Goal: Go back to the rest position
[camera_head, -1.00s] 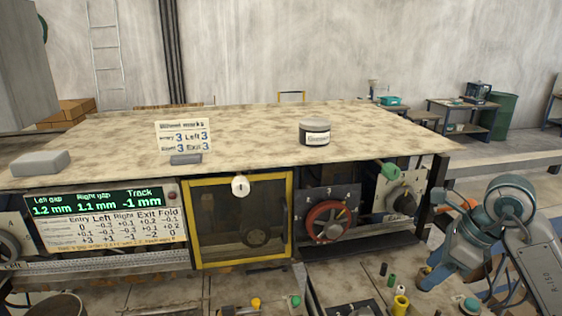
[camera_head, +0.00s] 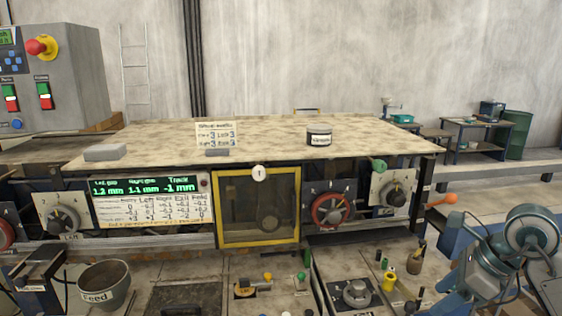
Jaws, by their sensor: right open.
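My left gripper is not in view.
The machine front has a green readout (camera_head: 145,187), a yellow-framed window (camera_head: 258,243), a red handwheel (camera_head: 331,209) and a dial (camera_head: 395,194). A jar (camera_head: 319,135) stands on the top. A feed bowl (camera_head: 104,284) and small bottles (camera_head: 389,280) sit below. A control box (camera_head: 60,75) stands left.

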